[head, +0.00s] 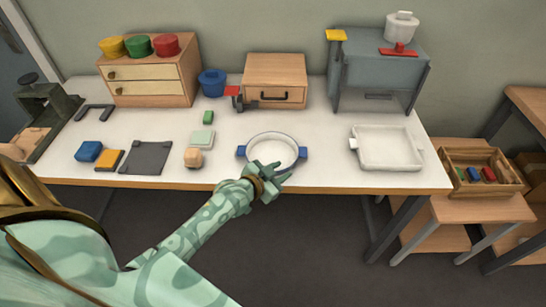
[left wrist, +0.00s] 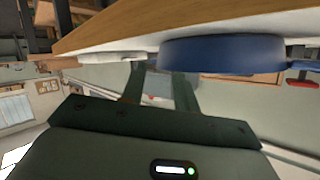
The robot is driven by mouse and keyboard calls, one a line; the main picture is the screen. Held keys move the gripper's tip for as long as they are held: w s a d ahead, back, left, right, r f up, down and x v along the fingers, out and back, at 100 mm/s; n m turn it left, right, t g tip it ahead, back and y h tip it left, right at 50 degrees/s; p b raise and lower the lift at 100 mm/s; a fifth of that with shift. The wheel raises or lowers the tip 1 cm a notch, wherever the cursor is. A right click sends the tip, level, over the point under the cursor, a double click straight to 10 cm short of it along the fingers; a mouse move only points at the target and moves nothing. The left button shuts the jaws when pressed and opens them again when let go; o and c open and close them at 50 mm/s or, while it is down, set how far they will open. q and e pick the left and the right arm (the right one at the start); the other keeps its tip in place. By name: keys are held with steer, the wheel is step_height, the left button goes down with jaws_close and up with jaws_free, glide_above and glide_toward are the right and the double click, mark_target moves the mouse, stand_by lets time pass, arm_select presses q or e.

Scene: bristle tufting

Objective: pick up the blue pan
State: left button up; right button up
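The blue pan (head: 272,149) is a shallow round pan with a pale inside and blue handles on its left and right. It stands near the front edge of the white-topped table (head: 325,160) and looks empty. My left gripper (head: 269,170) is at the pan's near side, over the table's front edge. In the left wrist view the pan's blue side wall (left wrist: 222,53) is just beyond the fingers. The fingers of my left gripper (left wrist: 160,85) stand apart, with nothing visible between them. Whether they touch the pan cannot be told. My right gripper is not in view.
A white tray (head: 387,148) lies to the right. A pale green block (head: 202,140) and a wooden block (head: 194,157) are to the left. A blue pot (head: 212,82) and a wooden drawer box (head: 275,80) stand behind. Table space between pan and tray is clear.

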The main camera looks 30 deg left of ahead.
arm_select(q)
steer(key=b+x, duration=0.1)
steer(key=x, duration=0.3)
steer(key=shift+w+f+b, duration=0.1)
steer(key=shift+b, duration=0.3)
steer(key=shift+w+d+f, duration=0.1)
steer(key=shift+w, duration=0.35)
jaws_close()
